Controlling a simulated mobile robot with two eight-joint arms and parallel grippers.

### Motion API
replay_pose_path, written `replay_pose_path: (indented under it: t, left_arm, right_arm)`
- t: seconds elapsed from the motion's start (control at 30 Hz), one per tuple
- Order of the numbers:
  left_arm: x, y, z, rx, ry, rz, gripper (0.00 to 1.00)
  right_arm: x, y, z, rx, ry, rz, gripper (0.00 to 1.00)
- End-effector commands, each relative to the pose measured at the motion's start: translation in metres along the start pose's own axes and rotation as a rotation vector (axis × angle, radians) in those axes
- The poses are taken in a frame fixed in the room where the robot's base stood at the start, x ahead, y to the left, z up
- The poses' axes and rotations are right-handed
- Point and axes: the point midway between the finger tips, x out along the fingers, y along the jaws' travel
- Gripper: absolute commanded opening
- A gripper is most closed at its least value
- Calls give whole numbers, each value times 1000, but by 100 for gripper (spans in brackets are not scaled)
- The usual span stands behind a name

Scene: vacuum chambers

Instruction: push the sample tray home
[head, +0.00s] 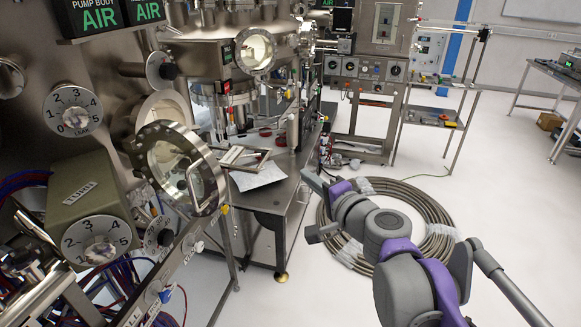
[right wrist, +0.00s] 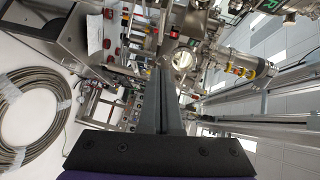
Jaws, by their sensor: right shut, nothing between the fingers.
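I cannot pick out the sample tray for certain in either view. A pale flat frame (head: 232,157) lies on the steel bench beside a white sheet; I cannot tell if it is the tray. A round glass chamber door (head: 204,197) with a handle stands swung out at the left. My left gripper is not in view.
The steel bench (head: 268,202) has a white sheet (head: 258,177) on it. A large hose coil (head: 438,215) lies on the floor below my right arm. The TURBO control box (head: 85,190) is at the left. Open floor (head: 505,200) lies to the right.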

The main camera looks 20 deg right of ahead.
Motion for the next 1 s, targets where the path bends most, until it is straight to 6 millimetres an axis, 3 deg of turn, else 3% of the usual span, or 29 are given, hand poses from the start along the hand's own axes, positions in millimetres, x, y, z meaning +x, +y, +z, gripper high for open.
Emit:
replay_pose_path:
  t: [0.47,0.5,0.73,1.0]
  left_arm:
    - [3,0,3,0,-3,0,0]
    - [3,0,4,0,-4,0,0]
    - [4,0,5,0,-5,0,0]
    - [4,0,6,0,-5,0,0]
  right_arm:
    - [91,1,2,-2,-3,1,0]
    - [96,1,8,-3,-6,1,0]
    - [113,1,27,-3,-4,1,0]
    - [116,1,29,-3,-1,1,0]
